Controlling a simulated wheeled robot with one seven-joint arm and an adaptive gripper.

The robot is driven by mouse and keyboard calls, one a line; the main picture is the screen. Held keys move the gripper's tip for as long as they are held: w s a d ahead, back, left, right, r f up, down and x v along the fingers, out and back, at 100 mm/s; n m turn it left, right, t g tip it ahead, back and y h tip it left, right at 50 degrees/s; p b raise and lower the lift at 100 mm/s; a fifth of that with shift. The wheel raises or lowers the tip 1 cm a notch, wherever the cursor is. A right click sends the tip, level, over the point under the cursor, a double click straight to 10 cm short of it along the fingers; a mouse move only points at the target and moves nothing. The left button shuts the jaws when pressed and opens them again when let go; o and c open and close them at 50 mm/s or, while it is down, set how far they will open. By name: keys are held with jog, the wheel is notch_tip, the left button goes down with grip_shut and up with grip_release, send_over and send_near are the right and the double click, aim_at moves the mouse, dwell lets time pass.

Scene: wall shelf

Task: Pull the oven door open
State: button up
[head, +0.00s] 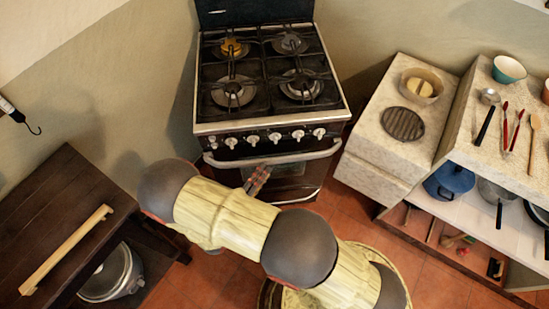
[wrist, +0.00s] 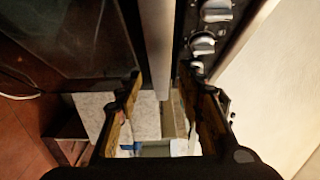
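The oven (head: 268,110) stands against the wall, with a row of knobs along its front. Its pale bar handle (head: 310,155) runs across below the knobs. The dark oven door (wrist: 65,35) fills the upper left of the wrist view and looks shut. My gripper (head: 259,176) is at the handle's left-middle part in the head view, partly hidden by my arm. In the wrist view my gripper (wrist: 162,82) is open, with a finger on each side of the handle (wrist: 157,40). Gaps show between the bar and both fingers.
A stone counter (head: 370,150) with a bowl stands right of the oven, and a shelf with pots (head: 450,181) beyond it. A dark wooden table (head: 60,205) is at the left. Tiled floor (head: 222,278) shows in front.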

aim_at(274, 162)
jog(key=b+x, duration=0.2)
jog(key=x, duration=0.5)
jog(key=shift+w+d, duration=0.2)
jog(key=shift+d, duration=0.05)
jog(key=c, duration=0.4)
grip_shut()
dwell(0.3)
